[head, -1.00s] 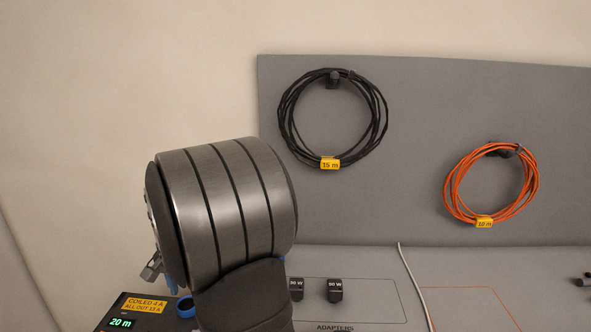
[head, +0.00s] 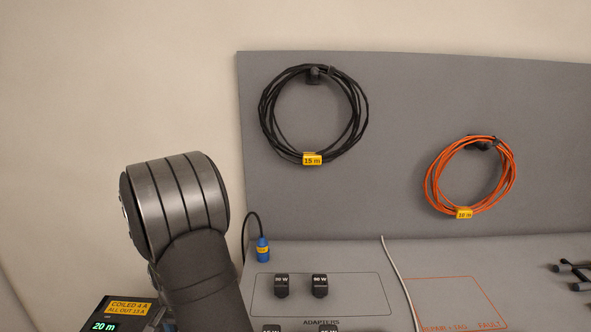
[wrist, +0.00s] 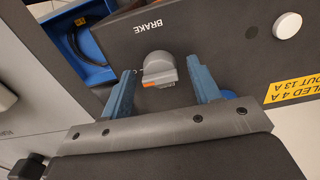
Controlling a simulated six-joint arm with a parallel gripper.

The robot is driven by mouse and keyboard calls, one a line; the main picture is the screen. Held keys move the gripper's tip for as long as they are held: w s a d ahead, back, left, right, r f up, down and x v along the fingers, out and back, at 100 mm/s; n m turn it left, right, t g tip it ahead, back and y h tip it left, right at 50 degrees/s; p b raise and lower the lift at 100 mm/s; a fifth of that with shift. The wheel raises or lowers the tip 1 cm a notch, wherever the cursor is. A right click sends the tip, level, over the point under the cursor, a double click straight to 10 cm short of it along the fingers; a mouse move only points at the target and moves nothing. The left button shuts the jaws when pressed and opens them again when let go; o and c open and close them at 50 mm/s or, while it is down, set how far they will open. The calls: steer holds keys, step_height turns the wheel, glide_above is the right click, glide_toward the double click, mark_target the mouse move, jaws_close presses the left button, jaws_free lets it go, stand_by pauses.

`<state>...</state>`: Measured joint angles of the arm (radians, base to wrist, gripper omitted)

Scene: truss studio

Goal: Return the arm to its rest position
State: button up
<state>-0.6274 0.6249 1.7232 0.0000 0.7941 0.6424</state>
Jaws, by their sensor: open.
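My gripper (wrist: 160,66) is open in the wrist view, with its two blue fingers spread apart. A grey knob (wrist: 159,68) with an orange mark shows between the fingertips, on a dark panel (wrist: 215,45) lettered "BRAKE". I cannot tell the gap between the fingers and the knob. Nothing is held. In the head view my grey arm link (head: 177,205) rises at the lower left and hides the gripper.
A grey board carries a black cable coil (head: 266,120) and an orange coil (head: 428,183). A blue connector (head: 262,249), two black adapters (head: 281,286) (head: 319,286) and a white cable (head: 398,275) are on the grey bench. A blue tray (wrist: 80,42) shows in the wrist view.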

steer(key=shift+r, duration=0.1)
stand_by(0.3)
step_height(320, 180, up, 17)
step_height(320, 180, down, 18)
steer(key=shift+r, duration=0.15)
steer(key=shift+r+n, duration=0.2)
steer(key=shift+n, duration=1.5)
steer(key=n, duration=0.9)
steer(key=shift+n, duration=2.4)
